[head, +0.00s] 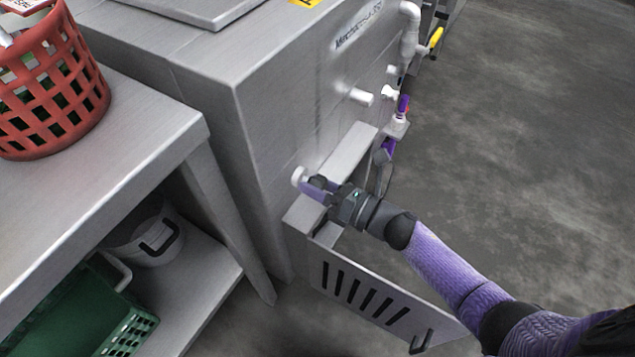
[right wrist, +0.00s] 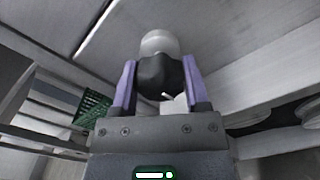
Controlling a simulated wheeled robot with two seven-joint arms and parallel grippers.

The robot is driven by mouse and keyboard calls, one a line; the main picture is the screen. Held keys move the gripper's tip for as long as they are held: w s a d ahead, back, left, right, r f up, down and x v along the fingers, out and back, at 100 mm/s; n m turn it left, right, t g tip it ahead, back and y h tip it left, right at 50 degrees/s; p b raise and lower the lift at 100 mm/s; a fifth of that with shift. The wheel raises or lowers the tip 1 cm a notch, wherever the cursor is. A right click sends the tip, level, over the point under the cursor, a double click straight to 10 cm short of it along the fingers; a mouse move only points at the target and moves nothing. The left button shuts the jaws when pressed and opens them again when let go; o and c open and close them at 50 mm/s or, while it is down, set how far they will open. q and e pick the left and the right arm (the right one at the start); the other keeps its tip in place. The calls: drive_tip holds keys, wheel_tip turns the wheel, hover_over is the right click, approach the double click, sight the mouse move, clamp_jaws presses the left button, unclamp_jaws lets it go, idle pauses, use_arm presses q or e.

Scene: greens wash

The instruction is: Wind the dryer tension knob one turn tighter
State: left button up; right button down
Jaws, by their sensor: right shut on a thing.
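The dryer tension knob shows as a white round end (head: 299,176) at the lower side of the steel machine in the head view. In the right wrist view the knob (right wrist: 160,73) has a dark, faceted grip with a pale round part beyond it. My right gripper (head: 316,188) reaches in from the lower right and is shut on the knob. Its purple fingers (right wrist: 159,85) stand on either side of the dark grip. The fingers partly hide the knob in the head view. My left gripper is not in view.
The steel machine (head: 285,75) has white fittings (head: 361,97) and pipes on its side. A slotted panel (head: 365,297) hangs open below my right gripper. A steel table at left bears a red basket (head: 55,85); a green crate (head: 75,315) sits beneath. The floor at right is clear.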

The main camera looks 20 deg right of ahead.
drive_tip(key=m, duration=0.3)
drive_tip(key=m+p, duration=0.1)
drive_tip(key=m, duration=0.6)
drive_tip(key=shift+r, duration=0.1)
drive_tip(key=m+p, duration=0.1)
drive_tip(key=m, duration=0.2)
drive_tip(key=shift+m, duration=0.4)
drive_tip(key=m, duration=0.2)
drive_tip(key=shift+m, duration=0.4)
drive_tip(key=m, duration=0.4)
drive_tip(key=shift+p, duration=0.4)
drive_tip(key=m, duration=0.2)
drive_tip(key=shift+m, duration=1)
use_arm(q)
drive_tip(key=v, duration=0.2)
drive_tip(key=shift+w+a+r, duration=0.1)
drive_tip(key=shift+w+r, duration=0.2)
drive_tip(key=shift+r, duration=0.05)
